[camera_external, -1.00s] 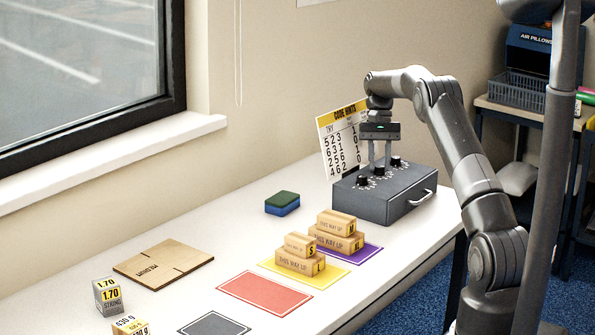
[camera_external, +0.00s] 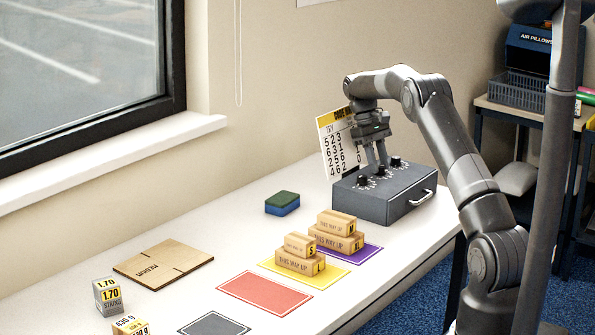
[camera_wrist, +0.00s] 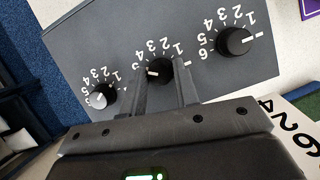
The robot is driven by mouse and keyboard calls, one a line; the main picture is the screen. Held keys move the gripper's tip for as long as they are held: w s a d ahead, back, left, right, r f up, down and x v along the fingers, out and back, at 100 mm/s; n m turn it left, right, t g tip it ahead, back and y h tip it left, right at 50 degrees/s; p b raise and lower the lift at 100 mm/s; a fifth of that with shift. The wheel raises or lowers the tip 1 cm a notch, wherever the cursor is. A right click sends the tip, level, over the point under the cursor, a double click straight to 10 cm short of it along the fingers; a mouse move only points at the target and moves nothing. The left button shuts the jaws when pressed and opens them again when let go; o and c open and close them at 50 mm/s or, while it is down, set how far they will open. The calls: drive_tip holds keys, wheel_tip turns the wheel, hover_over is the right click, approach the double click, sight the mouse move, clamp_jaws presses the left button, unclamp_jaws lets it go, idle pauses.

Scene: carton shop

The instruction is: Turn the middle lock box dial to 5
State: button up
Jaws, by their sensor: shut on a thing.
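The dark grey lock box (camera_external: 400,200) sits on the table with three black dials on top. My gripper (camera_external: 377,163) points down at the middle dial (camera_external: 379,171). In the wrist view, my gripper's fingers (camera_wrist: 160,84) stand on either side of the middle dial (camera_wrist: 161,69) and are shut on it. Its white mark points left, toward the high-number side of its scale; the fingers hide part of that scale, so I cannot read the exact number. The other two dials, one on the left (camera_wrist: 103,96) and one on the right (camera_wrist: 234,41), are free.
A code hints card (camera_external: 338,140) stands behind the box by the wall. A green and blue sponge (camera_external: 282,203) lies to the left. The box has a pale handle (camera_external: 422,197) on its right side.

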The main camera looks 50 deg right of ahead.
sight(369, 170)
drive_tip(key=shift+f+n, duration=0.1)
drive_tip(key=shift+n, duration=0.2)
drive_tip(key=o, duration=1)
drive_tip(key=v, duration=0.6)
drive_tip(key=shift+w+r, duration=0.2)
drive_tip(key=shift+r, duration=0.15)
drive_tip(key=shift+w+r, duration=0.1)
drive_tip(key=shift+r, duration=0.3)
drive_tip(key=shift+a+r, duration=0.1)
